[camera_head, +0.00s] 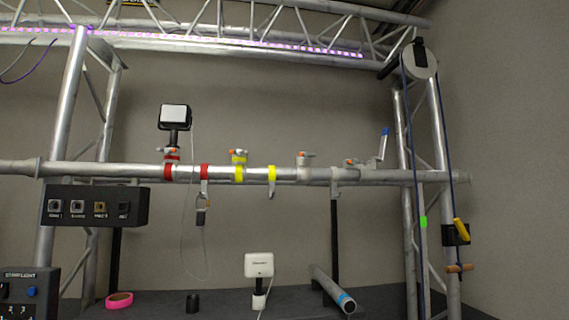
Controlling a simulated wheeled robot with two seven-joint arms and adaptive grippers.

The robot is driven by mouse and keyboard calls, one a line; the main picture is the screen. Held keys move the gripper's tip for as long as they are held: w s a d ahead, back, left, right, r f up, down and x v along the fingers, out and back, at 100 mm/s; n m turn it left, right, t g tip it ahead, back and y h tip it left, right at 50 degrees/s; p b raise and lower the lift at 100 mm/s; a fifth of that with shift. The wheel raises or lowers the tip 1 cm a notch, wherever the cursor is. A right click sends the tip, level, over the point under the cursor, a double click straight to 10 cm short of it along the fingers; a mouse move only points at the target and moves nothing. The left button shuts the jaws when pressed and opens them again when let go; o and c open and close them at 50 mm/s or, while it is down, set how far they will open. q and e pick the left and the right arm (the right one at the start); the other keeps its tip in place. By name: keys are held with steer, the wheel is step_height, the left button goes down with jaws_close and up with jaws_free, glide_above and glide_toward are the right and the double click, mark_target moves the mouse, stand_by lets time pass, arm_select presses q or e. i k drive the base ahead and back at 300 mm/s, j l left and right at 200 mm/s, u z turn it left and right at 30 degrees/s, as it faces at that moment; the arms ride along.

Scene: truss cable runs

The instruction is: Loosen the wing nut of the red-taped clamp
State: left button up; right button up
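The red-taped clamp (171,159) sits on the horizontal silver pipe (120,171) left of centre. A band of red tape (168,172) wraps the pipe there. Its small wing nut (166,151) shows orange-grey at the clamp's top; how tight it is cannot be told. A black lamp with a white face (174,115) stands upright above this clamp. A second red tape band (204,171) lies just to the right, with a hook and a small hanging item (200,211) below it. Neither of my grippers is in view.
A yellow-taped clamp (238,162), a yellow band (271,174) and a grey clamp (304,161) follow rightward on the pipe. A thin cable (182,240) hangs below the lamp. A black socket box (96,206) hangs at left. A white box (259,265) stands on the dark surface.

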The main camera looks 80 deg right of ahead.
mark_target(167, 151)
steer(key=z, duration=0.4)
steer(key=l+z, duration=0.15)
steer(key=z, duration=0.3)
steer(key=l+z, duration=0.1)
steer(key=z, duration=0.75)
steer(key=l+z, duration=0.15)
steer(key=z, duration=0.25)
steer(key=l+z, duration=0.1)
steer(key=z, duration=0.3)
